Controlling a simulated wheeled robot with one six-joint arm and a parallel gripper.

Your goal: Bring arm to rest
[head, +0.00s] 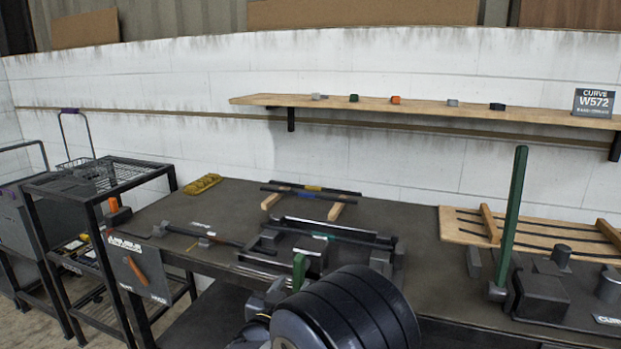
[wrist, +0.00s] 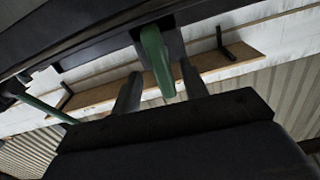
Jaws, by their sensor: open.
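My gripper (wrist: 160,72) shows in the wrist view with its two dark fingers spread apart. A short green handle (wrist: 154,50) stands in the gap between them; I cannot tell whether either finger touches it. In the head view the green handle (head: 299,271) rises at the front of a dark bench fixture (head: 335,231), just left of my arm's dark rounded link. That link hides my fingers and part of the fixture in the head view.
A tall green lever (head: 512,210) stands upright at the right of the dark workbench (head: 385,212). A wooden rack (head: 462,228) lies behind it. A wall shelf (head: 425,106) holds small blocks. A black wire cart (head: 100,180) stands at the left. A yellow object (head: 203,184) lies on the bench.

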